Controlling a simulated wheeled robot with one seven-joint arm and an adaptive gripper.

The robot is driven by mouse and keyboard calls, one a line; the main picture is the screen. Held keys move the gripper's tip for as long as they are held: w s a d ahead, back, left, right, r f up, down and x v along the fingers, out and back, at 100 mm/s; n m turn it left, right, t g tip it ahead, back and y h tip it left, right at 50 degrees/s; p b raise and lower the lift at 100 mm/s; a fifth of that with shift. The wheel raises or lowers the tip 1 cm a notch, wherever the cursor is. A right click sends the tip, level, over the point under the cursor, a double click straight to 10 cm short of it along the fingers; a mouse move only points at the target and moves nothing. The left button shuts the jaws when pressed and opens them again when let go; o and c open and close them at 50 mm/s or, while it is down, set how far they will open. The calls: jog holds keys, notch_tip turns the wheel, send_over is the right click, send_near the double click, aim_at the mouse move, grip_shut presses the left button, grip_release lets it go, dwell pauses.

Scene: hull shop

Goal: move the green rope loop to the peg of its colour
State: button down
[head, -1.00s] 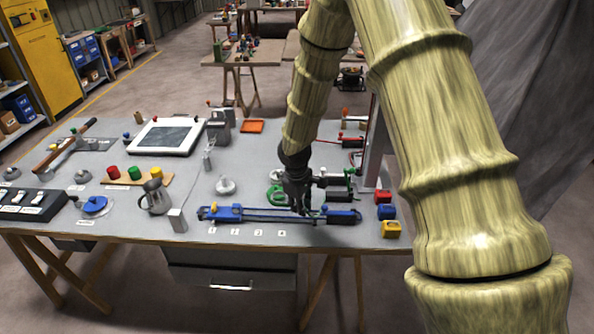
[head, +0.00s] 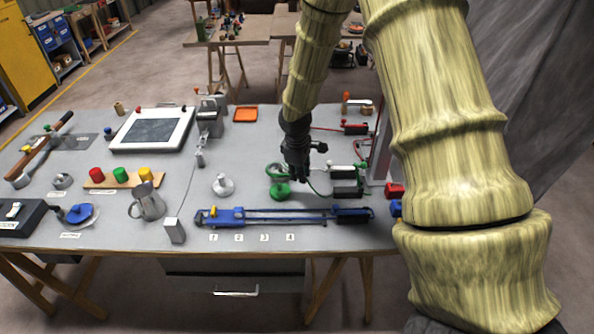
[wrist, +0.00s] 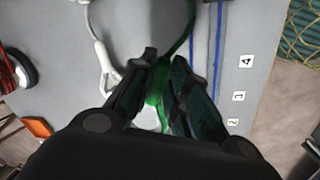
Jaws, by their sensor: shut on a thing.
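My gripper (head: 297,178) is above the back part of the table, behind the blue rail. In the wrist view its fingers (wrist: 162,75) are closed around a green piece (wrist: 157,88). A green strand (wrist: 188,30) runs from this piece to the top edge; I cannot see a whole loop there. In the head view a green ring shape (head: 277,170) and a darker green round piece (head: 281,190) show just left of the gripper. A short green cylinder (head: 120,174) stands on a wooden board between a red and a yellow one.
The blue rail (head: 280,217) lies along the table front, with number labels before it. A white funnel-like piece (head: 223,185), a metal jug (head: 147,203) and a white block (head: 174,230) stand left. Black boxes with coloured cables (head: 347,190) are right. A white cable (wrist: 100,55) lies near the fingers.

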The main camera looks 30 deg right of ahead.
jog(key=shift+d+f+b, duration=0.25)
jog(key=shift+f+b, duration=0.25)
jog(key=shift+f, duration=0.35)
jog(key=shift+f+b, duration=1)
jog(key=shift+f, duration=0.2)
jog(key=shift+s, duration=0.2)
jog(key=shift+f, duration=0.15)
jog(key=shift+f, duration=2.05)
dwell(2.0)
jog(key=c, duration=0.9)
grip_release()
jog(key=shift+r, duration=0.1)
